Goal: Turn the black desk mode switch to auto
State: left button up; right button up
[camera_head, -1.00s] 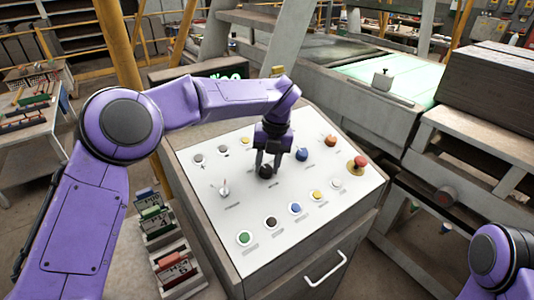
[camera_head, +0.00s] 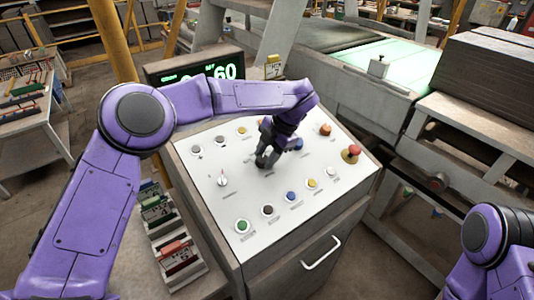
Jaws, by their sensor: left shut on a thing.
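The control desk's white sloped panel (camera_head: 325,205) stands in the middle of the view. My left gripper (camera_head: 267,160) is over the panel's centre, its fingers shut around the black mode switch, which they largely hide. The gripper is turned and tilted to the right above the panel. I cannot read the labels around the switch, so its setting cannot be told. My right gripper is out of view; only part of my right arm shows at the lower right.
Several coloured buttons line the front, with a red mushroom button (camera_head: 354,151) at right. A blue knob (camera_head: 298,144) is close beside the gripper. A green-lit display (camera_head: 205,78) stands behind the panel.

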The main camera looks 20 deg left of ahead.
pick_arm(q)
jog(key=shift+r+m, duration=0.15)
jog(key=shift+m, duration=0.95)
jog(key=shift+y, duration=0.3)
jog(key=o, duration=1)
jog(key=shift+s, duration=0.1)
jog(key=shift+o, duration=0.2)
jog(key=shift+s, duration=0.15)
